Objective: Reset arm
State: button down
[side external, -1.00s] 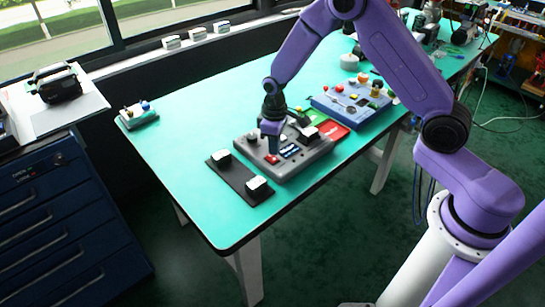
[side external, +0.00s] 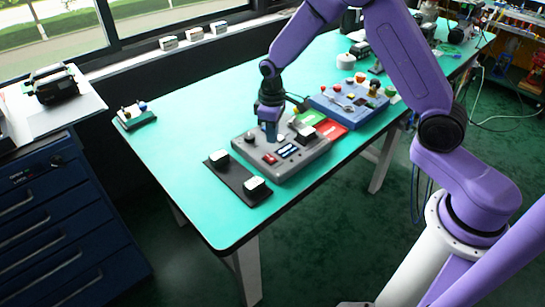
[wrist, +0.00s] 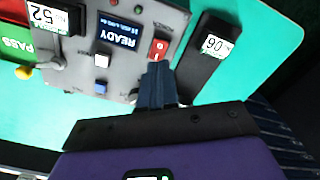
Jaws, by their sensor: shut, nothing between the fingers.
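My gripper (side external: 271,138) is shut and empty, pointing down above the grey control box (side external: 248,141). In the wrist view my closed fingers (wrist: 158,68) appear just below a red rocker switch (wrist: 159,48) on that box (wrist: 128,75). They overlap its lower edge in the picture; I cannot tell whether they touch it. A small dark screen (wrist: 116,32) beside the switch reads READY, upside down in this view. A white square button (wrist: 101,60), a black knob and small lights also show on the box.
A dark strip (side external: 236,180) with two white blocks lies left of the box. Green (side external: 309,117) and red (side external: 333,128) panels, one reading PASS in the wrist view, lie to the right, before a blue board (side external: 330,104).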

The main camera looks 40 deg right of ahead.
jog(key=s+a+r+n, duration=0.2)
jog(key=s+r, duration=0.4)
jog(key=s, duration=0.6)
jog(key=s+a+r+n, duration=0.25)
jog(key=s+r, duration=0.45)
jog(key=s, duration=0.4)
jog(key=s+d+r+n, duration=0.1)
jog(key=s+d, duration=0.4)
jog(key=s, duration=0.5)
jog(key=shift+s+d+n, duration=0.2)
jog(key=shift+s+n, duration=0.15)
jog(key=shift+n, duration=0.2)
jog(key=shift+r, duration=0.1)
jog(key=w+a+n, duration=0.1)
jog(key=w+a, duration=0.3)
jog(key=w, duration=0.5)
jog(key=w+d+f+n, duration=0.1)
jog(key=w+f+n, duration=0.1)
jog(key=w, duration=1)
jog(key=w+d+f+n, duration=0.2)
jog(key=w+f, duration=0.3)
jog(key=w, duration=0.8)
